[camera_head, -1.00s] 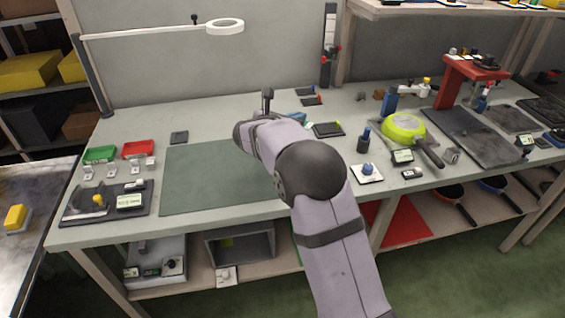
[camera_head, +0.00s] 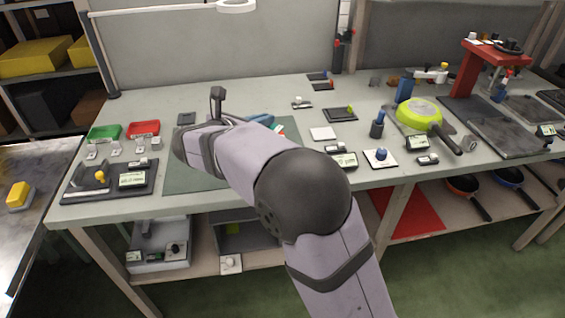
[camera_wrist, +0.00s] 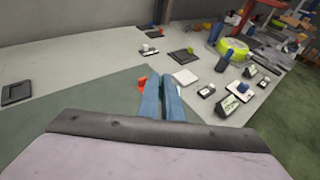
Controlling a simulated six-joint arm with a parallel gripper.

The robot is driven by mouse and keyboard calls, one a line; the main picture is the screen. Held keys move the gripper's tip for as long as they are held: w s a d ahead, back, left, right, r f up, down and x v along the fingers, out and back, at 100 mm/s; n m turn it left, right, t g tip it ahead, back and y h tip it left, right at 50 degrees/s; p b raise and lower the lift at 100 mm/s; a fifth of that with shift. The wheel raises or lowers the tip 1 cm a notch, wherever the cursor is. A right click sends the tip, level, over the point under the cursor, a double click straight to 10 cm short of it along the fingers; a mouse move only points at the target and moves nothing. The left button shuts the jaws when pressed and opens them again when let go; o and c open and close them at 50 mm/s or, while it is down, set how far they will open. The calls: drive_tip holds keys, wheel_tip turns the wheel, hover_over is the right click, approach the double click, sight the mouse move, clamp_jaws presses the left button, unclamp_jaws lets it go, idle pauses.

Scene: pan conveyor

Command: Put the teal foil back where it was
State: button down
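My gripper shows two blue fingers (camera_wrist: 161,98) side by side in the wrist view, with a narrow gap between them. Its fingers, partly hidden behind my arm, also show in the head view (camera_head: 262,119). They are over the right part of the dark green mat (camera_head: 180,178). A small orange-red piece (camera_wrist: 141,82) shows just left of the fingertips in the wrist view. I cannot make out the teal foil for certain; my arm hides part of the mat, and whether anything thin is between the fingers is unclear.
A white square pad (camera_head: 322,134) lies right of the mat, with a dark tray (camera_head: 339,114) behind it. Green (camera_head: 104,131) and red (camera_head: 144,128) trays are at the left. The mat's left part is clear.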

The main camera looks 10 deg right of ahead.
drive_tip(key=shift+s+d+m+g+h, duration=0.4)
drive_tip(key=shift+s+d+m+g, duration=0.15)
drive_tip(key=shift+s+d, duration=0.45)
drive_tip(key=shift+w+f+b, duration=0.15)
drive_tip(key=shift+f+b, duration=0.35)
drive_tip(key=shift+f, duration=4.5)
drive_tip(key=shift+f, duration=0.15)
drive_tip(key=c, duration=1.9)
unclamp_jaws()
drive_tip(key=shift+c, duration=0.2)
drive_tip(key=shift+a+r, duration=0.15)
drive_tip(key=shift+r, duration=0.1)
drive_tip(key=v, duration=1.1)
drive_tip(key=shift+s+a, duration=0.2)
drive_tip(key=shift+s, duration=0.2)
